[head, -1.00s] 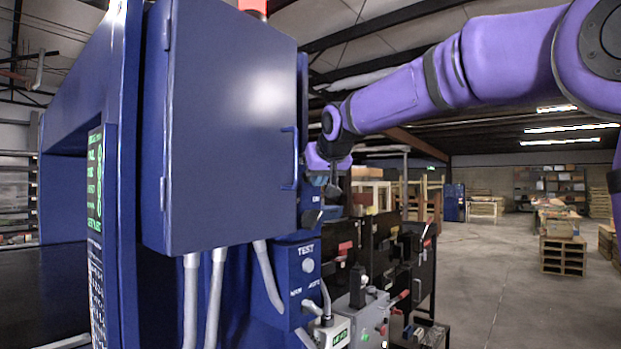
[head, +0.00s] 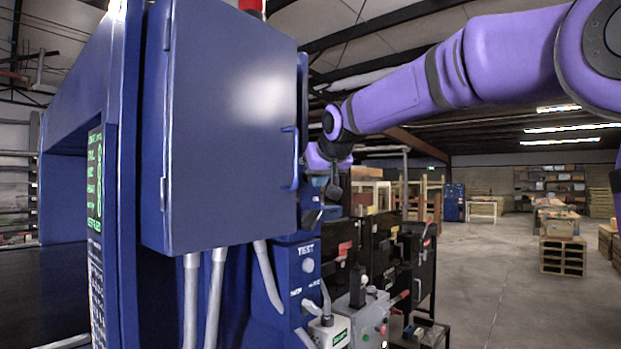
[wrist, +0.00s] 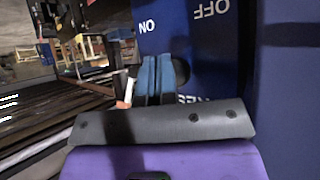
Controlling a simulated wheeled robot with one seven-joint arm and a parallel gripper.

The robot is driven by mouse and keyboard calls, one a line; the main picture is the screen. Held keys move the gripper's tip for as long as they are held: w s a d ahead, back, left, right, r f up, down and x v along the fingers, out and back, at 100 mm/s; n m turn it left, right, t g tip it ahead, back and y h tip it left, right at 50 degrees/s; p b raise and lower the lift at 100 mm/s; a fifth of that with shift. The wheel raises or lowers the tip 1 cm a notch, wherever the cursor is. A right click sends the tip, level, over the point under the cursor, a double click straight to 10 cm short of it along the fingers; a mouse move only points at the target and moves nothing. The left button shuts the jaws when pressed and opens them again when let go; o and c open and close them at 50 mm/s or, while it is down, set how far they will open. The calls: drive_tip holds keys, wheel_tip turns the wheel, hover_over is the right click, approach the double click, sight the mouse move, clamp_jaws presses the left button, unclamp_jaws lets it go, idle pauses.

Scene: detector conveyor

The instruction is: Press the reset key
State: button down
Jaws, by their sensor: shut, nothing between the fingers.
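In the wrist view my gripper (wrist: 160,65) has its two blue fingers together, with nothing between them. They are in front of a blue panel (wrist: 225,65) with upside-down ON and OFF labels. A dark round control (wrist: 183,71) shows just beside the fingertips; I cannot tell whether they touch it. In the head view my purple wrist reaches behind the large blue cabinet (head: 225,130), and my fingers are not clear there.
A blue TEST box (head: 300,275) with a round button hangs below the cabinet. Grey conduits (head: 215,290), a grey control box (head: 365,315) and black cabinets (head: 385,250) crowd the area beneath my arm. A green-lettered display (head: 95,180) is at left. Open floor lies at right.

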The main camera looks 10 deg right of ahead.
drive_tip(key=shift+s+d, duration=0.35)
drive_tip(key=shift+s, duration=0.15)
drive_tip(key=shift+s+d, duration=0.75)
drive_tip(key=shift+s, duration=0.25)
drive_tip(key=shift+s+d, duration=0.7)
drive_tip(key=shift+s, duration=0.3)
